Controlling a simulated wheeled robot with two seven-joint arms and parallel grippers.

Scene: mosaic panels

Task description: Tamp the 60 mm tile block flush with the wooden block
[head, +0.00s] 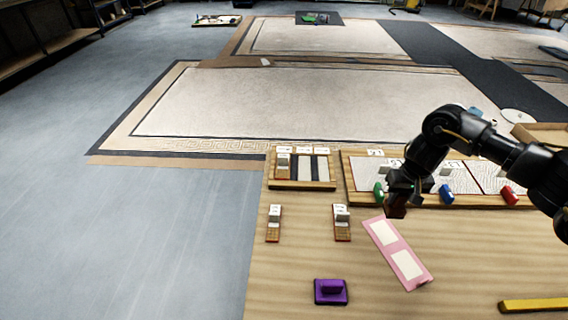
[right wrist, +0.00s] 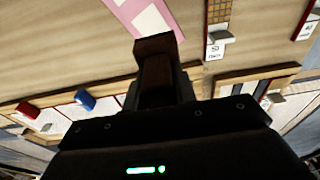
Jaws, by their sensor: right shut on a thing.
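My right gripper (head: 398,192) is shut on a dark brown wooden block (head: 396,211), held over the table by the front edge of the long panel. The wooden block also shows in the right wrist view (right wrist: 155,58), between the fingers. Two small tile pieces with white labels, a left one (head: 274,223) and a right one (head: 342,223), sit on the table left of this gripper; the right one also shows in the right wrist view (right wrist: 215,38). Another tile piece (head: 283,163) sits in the striped tray (head: 303,186). The labels are too small to tell which tile is 60 mm. My left gripper is out of view.
The long panel (head: 450,201) bears green, blue (head: 446,194) and red (head: 509,195) handled pieces. A pink card (head: 398,254) with white squares lies in front of the gripper. A purple block (head: 331,291) and a yellow bar (head: 533,305) are nearer. The table's front middle is mostly clear.

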